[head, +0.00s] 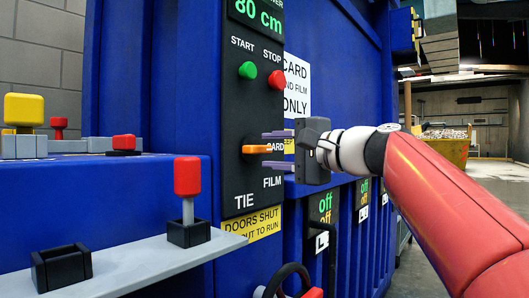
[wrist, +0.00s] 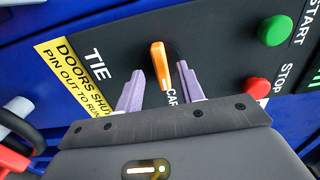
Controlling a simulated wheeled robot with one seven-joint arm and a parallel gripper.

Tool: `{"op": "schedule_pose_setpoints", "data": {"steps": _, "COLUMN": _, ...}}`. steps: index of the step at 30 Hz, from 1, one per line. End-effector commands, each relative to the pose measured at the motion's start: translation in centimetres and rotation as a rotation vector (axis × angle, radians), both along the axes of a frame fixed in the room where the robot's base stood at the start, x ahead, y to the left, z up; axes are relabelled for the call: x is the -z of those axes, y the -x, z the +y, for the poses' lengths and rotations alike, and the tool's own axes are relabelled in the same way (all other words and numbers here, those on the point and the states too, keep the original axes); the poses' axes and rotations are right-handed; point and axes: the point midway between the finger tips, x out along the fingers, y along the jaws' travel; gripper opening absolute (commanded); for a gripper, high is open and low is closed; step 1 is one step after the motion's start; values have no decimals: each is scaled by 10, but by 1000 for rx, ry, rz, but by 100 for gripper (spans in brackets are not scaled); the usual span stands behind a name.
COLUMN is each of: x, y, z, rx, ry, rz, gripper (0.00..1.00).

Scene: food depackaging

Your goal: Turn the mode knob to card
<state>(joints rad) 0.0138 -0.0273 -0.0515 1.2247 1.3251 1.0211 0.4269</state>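The mode knob is an orange lever on the dark control panel, seen in the head view (head: 255,149) and the wrist view (wrist: 159,62). It lies about level in the head view, with one end toward the CARD label (head: 275,147). The FILM label (head: 272,182) and TIE label (head: 244,201) are lower on the panel. My gripper (head: 268,150) is open in front of the panel. In the wrist view its purple fingers (wrist: 160,68) stand on either side of the knob, with a visible gap on each side. The CARD label is partly hidden there.
The green START button (head: 247,70) and red STOP button (head: 276,80) sit above the knob. A grey shelf (head: 150,262) with a red-topped lever (head: 187,178) juts out at lower left. A black handwheel (head: 288,280) is below the panel.

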Motion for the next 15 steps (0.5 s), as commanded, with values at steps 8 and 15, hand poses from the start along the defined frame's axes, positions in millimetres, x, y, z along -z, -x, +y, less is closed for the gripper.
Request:
{"op": "schedule_pose_setpoints", "data": {"steps": 8, "x": 0, "y": 26, "z": -33, "rx": 0, "ry": -1, "rz": 1, "gripper": 38}}
{"op": "schedule_pose_setpoints", "data": {"steps": 15, "x": 0, "y": 30, "z": -38, "rx": 0, "ry": -1, "rz": 1, "gripper": 38}}
